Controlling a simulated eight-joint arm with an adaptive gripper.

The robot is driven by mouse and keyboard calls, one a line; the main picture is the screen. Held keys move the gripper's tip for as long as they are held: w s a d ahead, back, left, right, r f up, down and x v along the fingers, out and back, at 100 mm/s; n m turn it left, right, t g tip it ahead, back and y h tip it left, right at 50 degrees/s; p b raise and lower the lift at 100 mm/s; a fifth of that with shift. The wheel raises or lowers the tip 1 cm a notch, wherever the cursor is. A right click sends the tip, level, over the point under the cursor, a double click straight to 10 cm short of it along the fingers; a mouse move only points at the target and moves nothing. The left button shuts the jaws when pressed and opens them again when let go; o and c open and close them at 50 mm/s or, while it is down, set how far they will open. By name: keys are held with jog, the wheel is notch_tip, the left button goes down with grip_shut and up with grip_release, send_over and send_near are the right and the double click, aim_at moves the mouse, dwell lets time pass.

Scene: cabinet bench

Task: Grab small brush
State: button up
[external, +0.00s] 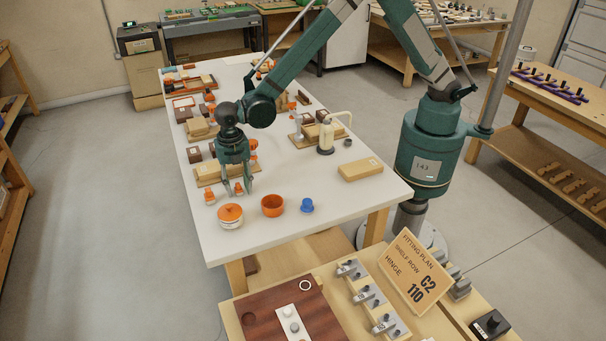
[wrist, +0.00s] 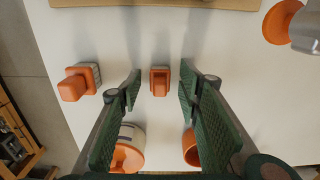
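Two small orange pieces with paler lower parts stand on the white table. One (wrist: 160,81) lies between my finger lines in the wrist view; it also shows by the fingertips in the external view (external: 239,188). The other (wrist: 80,82) is left of my fingers and also shows in the external view (external: 210,197). Either could be the small brush; I cannot tell which from its shape. My gripper (external: 238,184) points down, open and empty, with its fingers spread on both sides of the middle piece in the wrist view. No contact is visible.
A round orange-lidded tin (external: 231,215), an orange cup (external: 272,206) and a blue cap (external: 307,206) stand near the front edge. A tan block (external: 360,169) and a cream dispenser (external: 326,138) are to the right. Trays and blocks crowd the table behind.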

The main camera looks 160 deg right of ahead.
aim_at(238, 183)
jog(key=shift+c, duration=0.6)
jog(key=c, duration=0.7)
jog(key=shift+r, duration=0.15)
jog(key=shift+r+p, duration=0.75)
jog(key=shift+r, duration=4.1)
